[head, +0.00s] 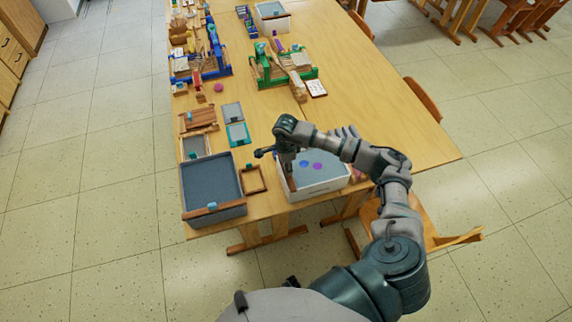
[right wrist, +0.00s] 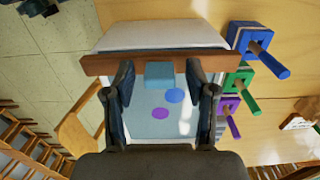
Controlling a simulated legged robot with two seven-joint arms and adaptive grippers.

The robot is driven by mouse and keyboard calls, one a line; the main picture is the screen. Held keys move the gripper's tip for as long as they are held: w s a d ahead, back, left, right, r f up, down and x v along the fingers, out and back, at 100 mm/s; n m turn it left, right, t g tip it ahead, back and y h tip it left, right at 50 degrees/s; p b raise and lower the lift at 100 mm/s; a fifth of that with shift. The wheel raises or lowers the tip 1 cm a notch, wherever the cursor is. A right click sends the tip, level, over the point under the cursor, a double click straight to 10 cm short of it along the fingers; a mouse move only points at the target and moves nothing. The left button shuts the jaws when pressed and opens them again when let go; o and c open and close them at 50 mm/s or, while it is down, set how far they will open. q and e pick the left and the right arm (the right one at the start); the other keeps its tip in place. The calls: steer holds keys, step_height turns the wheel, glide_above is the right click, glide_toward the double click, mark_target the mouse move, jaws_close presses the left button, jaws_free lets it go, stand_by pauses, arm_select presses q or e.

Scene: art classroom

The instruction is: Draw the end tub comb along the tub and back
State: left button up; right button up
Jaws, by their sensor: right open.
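The white tub (head: 322,186) stands at the near end of the table, with a blue spot and a purple spot on its pale contents. A brown wooden comb bar (right wrist: 105,64) with a light-blue block handle (right wrist: 160,75) lies across the tub; in the head view the bar (head: 291,184) shows at the tub's left end. My right gripper (head: 289,168) is over that end, pointing down. In the right wrist view its two fingers are spread on either side of the block, with gaps showing. The comb's teeth are hidden. My left gripper is out of view.
A grey-blue tub (head: 243,180) with its own wooden bar (head: 213,209) stands to the left. A small wooden frame (head: 254,191) lies between the tubs. Blue, green and purple blocks with pegs (right wrist: 249,43) stand beside the white tub. The table's right half is mostly clear.

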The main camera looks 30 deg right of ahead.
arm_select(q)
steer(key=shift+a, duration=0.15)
arm_select(e)
steer(key=shift+d, duration=0.2)
jaws_close()
